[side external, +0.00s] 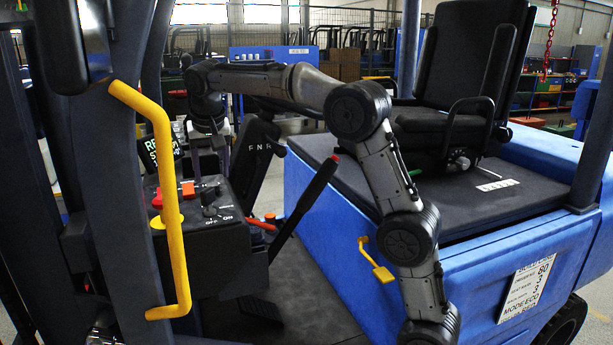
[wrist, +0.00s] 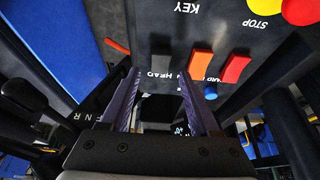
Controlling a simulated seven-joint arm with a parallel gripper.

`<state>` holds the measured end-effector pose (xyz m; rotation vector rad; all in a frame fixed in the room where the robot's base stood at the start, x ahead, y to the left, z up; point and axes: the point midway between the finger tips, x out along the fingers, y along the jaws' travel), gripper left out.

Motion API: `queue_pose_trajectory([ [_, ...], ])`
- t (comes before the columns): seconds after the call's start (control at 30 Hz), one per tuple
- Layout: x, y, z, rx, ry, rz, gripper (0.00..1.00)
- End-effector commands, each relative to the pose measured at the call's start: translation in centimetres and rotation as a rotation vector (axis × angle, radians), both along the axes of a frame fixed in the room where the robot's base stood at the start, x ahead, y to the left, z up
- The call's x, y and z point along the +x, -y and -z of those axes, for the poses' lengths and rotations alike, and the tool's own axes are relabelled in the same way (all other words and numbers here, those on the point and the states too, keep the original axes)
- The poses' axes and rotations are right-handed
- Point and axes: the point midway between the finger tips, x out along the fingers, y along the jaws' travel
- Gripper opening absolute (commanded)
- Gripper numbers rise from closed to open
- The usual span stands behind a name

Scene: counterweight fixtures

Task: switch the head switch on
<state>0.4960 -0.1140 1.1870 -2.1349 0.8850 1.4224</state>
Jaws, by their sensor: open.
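The control panel (wrist: 215,30) fills the top of the wrist view, with the word HEAD (wrist: 160,75) printed between my gripper's fingertips. A dark shape (wrist: 160,60) just above that word seems to be the head switch; its position, on or off, cannot be told. My gripper (wrist: 158,78) is open and empty, its two purple fingers on either side of the HEAD label. In the side external view my gripper (side external: 226,160) points down behind the panel box (side external: 205,240); the head switch cannot be made out there. Whether a finger touches the panel is unclear.
An orange switch (wrist: 200,63) and a red-orange switch (wrist: 235,68) sit right of the fingers, a small red part (wrist: 117,46) to the left. The dark lever (side external: 305,200) and yellow handrail (side external: 172,200) stand near the panel. The seat (side external: 445,125) is to the right.

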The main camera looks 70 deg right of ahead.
Motion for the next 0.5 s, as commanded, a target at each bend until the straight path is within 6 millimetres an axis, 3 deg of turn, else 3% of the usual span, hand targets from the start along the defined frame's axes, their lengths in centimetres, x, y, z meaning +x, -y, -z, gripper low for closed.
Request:
queue_pose_trajectory([
  [0.5, -2.4, -2.6, -8.6, 0.001, 0.001, -0.002, 0.62],
])
